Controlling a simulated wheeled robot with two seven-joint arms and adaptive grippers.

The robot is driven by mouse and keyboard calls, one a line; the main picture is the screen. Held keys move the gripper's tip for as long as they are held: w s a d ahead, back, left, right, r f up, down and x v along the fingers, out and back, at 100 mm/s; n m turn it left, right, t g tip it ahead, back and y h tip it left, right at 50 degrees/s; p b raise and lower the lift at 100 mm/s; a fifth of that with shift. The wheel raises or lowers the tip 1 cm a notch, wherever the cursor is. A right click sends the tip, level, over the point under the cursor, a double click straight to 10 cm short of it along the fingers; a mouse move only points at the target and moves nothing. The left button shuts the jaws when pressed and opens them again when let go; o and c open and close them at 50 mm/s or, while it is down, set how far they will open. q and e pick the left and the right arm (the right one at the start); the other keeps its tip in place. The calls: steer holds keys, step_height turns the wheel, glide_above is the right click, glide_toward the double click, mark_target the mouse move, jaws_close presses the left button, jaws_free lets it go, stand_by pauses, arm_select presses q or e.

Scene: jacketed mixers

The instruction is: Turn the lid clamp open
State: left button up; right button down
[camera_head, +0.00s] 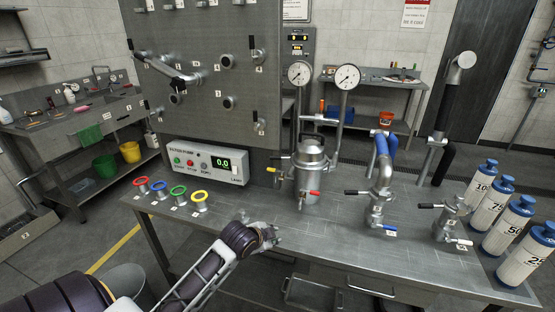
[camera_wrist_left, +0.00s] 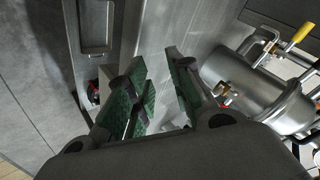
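A steel jacketed vessel (camera_head: 309,180) with a domed lid (camera_head: 311,146) stands upright on the bench. It carries a yellow-tipped lever (camera_head: 273,170) on its left and a red-tipped lever (camera_head: 314,194) low in front. I cannot tell which fitting is the lid clamp. My left gripper (camera_head: 268,236) is in front of the vessel and to its left, apart from it. In the left wrist view, its green-padded fingers (camera_wrist_left: 163,88) are spread and empty. The vessel (camera_wrist_left: 255,85) and yellow lever (camera_wrist_left: 298,36) lie right of the fingers there. My right gripper is not in view.
Several coloured rings (camera_head: 200,196) and a pump box (camera_head: 209,162) stand on the left of the bench (camera_head: 330,235). Pipe fittings with levers (camera_head: 380,180) and several white bottles (camera_head: 512,222) stand on the right. Two gauges (camera_head: 347,77) rise behind the vessel.

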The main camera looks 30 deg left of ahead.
arm_select(q)
steer(key=w+a+r+m+t, duration=0.3)
steer(key=w+a+r, duration=0.3)
steer(key=w+r, duration=0.15)
steer(key=m+t+y, duration=0.1)
steer(key=m+t, duration=0.2)
glide_toward(277, 158)
steer(key=v, duration=0.4)
steer(key=shift+r, duration=0.35)
steer(key=shift+w, duration=0.15)
steer(key=shift+g, duration=0.3)
steer(key=shift+x, duration=6.7)
steer(key=shift+d+f, duration=0.1)
steer(key=shift+c, duration=0.5)
jaws_close()
